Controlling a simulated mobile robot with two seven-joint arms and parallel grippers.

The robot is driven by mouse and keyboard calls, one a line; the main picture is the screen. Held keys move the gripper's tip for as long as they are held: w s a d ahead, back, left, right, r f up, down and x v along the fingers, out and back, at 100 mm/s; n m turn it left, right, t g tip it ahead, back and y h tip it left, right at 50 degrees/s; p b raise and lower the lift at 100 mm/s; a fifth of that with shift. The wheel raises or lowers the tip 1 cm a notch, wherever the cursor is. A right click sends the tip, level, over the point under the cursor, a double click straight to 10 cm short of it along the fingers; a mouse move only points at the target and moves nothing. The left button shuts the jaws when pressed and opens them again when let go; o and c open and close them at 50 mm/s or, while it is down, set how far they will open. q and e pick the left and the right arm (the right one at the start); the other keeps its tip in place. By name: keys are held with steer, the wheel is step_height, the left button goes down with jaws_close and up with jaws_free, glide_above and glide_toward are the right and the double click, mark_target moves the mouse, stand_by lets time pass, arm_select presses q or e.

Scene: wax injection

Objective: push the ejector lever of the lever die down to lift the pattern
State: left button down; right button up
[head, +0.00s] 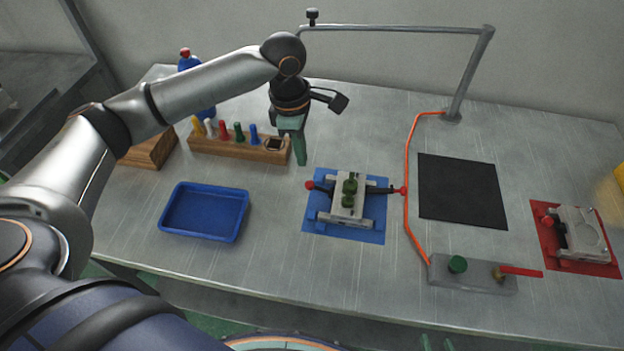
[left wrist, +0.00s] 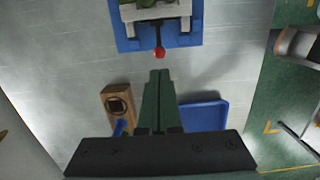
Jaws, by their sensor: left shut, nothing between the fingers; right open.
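The lever die (head: 347,196) sits on a blue mat (head: 354,233). It has a light grey body with green parts on top and a dark lever with a red knob on each side. The left lever's red knob (head: 310,185) also shows in the left wrist view (left wrist: 160,53). My left gripper (head: 303,163) is shut and empty, pointing down, above and just behind that knob in the head view. In the left wrist view its fingertips (left wrist: 160,73) are apart from the knob. My right gripper is not in view.
A blue tray (head: 204,238) and a wooden rack (head: 238,151) with coloured tools stand left of the die. A black mat (head: 462,190), an orange cable (head: 407,160), a grey control block (head: 473,273) and another die (head: 582,235) on a red mat lie to the right.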

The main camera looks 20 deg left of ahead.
mark_target(307, 183)
arm_select(q)
steer(key=f+b, duration=0.1)
steer(key=f, duration=0.1)
steer(key=f+b, duration=0.4)
steer(key=shift+w+d+f, duration=0.1)
steer(key=shift+d+f, duration=0.2)
steer(key=shift+f, duration=0.05)
steer(key=shift+f+b, duration=0.25)
steer(key=shift+b, duration=0.4)
steer(key=shift+d+r, duration=0.1)
